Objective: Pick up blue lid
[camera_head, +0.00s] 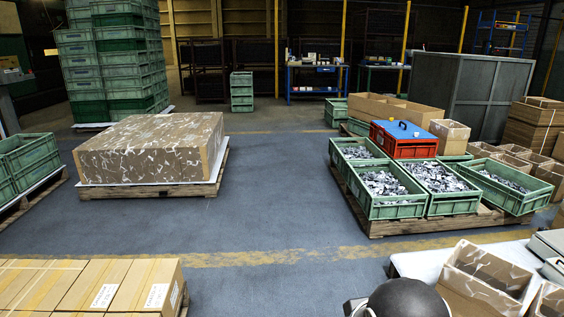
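The blue lid (401,130) lies flat on top of a red crate (388,148) at the right of the middle. A small pale round item and another small pale item seem to sit on the lid. The red crate stands among green crates of metal parts on a wooden pallet. My gripper is not in view, so its distance from the lid does not show.
Green crates (387,211) filled with stamped parts stand on a pallet (377,232). A wrapped box (150,150) on a pallet stands left. Cardboard boxes (90,287) lie front left. A white table (410,262) is front right. The blue-grey floor (270,205) between is clear.

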